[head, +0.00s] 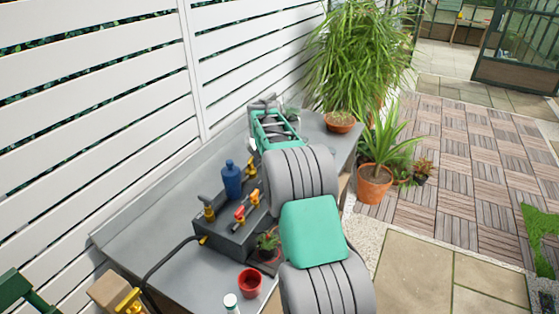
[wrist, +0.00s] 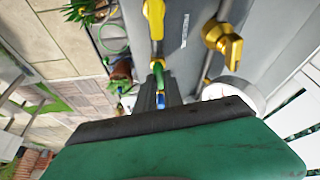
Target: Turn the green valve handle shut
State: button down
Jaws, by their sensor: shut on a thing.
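In the wrist view, my gripper (wrist: 160,92) has its dark fingers together at the middle, pointing away from its green body. A small green handle (wrist: 160,74) shows right at the fingertips, below a brass fitting in the picture, and the fingers are closed on it. A blue piece shows between the fingers just below it. How far the handle is turned cannot be told. In the head view my arm covers the gripper and the green handle.
A dark block (head: 225,237) on the grey bench carries brass fittings and red handles (head: 240,213). A blue bottle (head: 232,178) stands by it. A red pot (head: 249,282) and a small potted plant (head: 267,243) are near the front. A yellow handle (wrist: 154,18) and brass tap (wrist: 222,43) are close to the gripper.

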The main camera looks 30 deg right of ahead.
jog(key=shift+w+r+m+g+p, duration=0.15)
jog(key=shift+m+g+p, duration=0.2)
jog(key=shift+m, duration=0.55)
jog(key=c, duration=1.5)
grip_release()
jog(key=shift+o, duration=0.2)
jog(key=v, duration=0.7)
jog(key=shift+a+r, duration=0.25)
jog(key=shift+a, duration=0.05)
